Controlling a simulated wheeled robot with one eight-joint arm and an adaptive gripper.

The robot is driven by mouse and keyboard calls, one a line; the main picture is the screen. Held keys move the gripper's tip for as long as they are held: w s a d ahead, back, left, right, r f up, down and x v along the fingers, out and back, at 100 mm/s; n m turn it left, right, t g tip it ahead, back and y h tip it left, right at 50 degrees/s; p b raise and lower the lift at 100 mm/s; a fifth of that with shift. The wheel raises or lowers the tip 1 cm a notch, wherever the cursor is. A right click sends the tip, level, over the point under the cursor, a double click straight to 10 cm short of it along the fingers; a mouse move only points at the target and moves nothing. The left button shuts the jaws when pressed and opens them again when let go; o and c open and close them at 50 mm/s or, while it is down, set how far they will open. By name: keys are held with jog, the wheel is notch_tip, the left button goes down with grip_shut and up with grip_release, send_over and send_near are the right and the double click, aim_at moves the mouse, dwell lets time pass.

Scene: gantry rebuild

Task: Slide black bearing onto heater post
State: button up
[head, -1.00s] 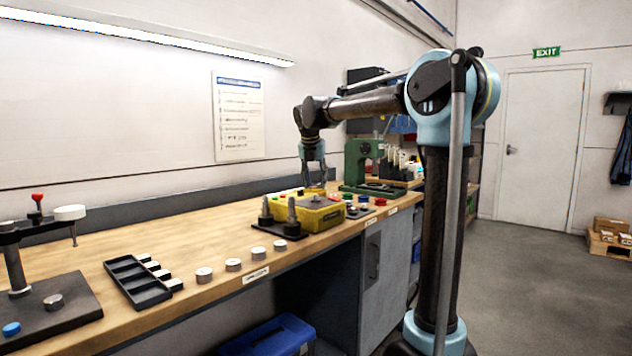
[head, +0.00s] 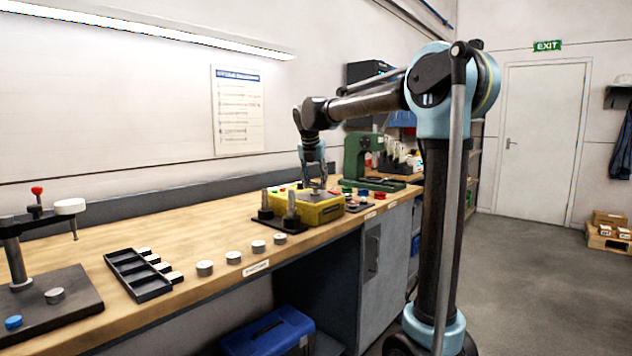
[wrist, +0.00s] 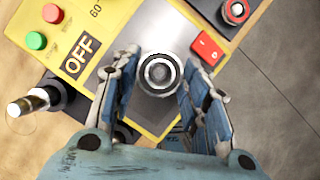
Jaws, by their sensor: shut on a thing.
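The yellow heater (head: 318,213) stands on the bench, with a metal plate on top; its yellow casing with an OFF label also shows in the wrist view (wrist: 112,22). My gripper (head: 317,186) points down over it. In the wrist view my gripper (wrist: 159,84) has one finger on each side of the black bearing (wrist: 159,58) and is shut on it. The bearing appears as a dark ring with a lighter round centre, over the metal plate. I cannot tell whether it is around the heater post or above it; the post is not clearly seen.
A dark base with two upright posts (head: 282,215) stands left of the heater. A green press (head: 365,160) stands behind it to the right. A black tray (head: 138,274) and several metal discs (head: 233,257) lie along the front edge.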

jog(key=shift+f, duration=1)
jog(key=o, duration=1.2)
jog(key=v, duration=1.2)
jog(key=shift+d+f, duration=0.1)
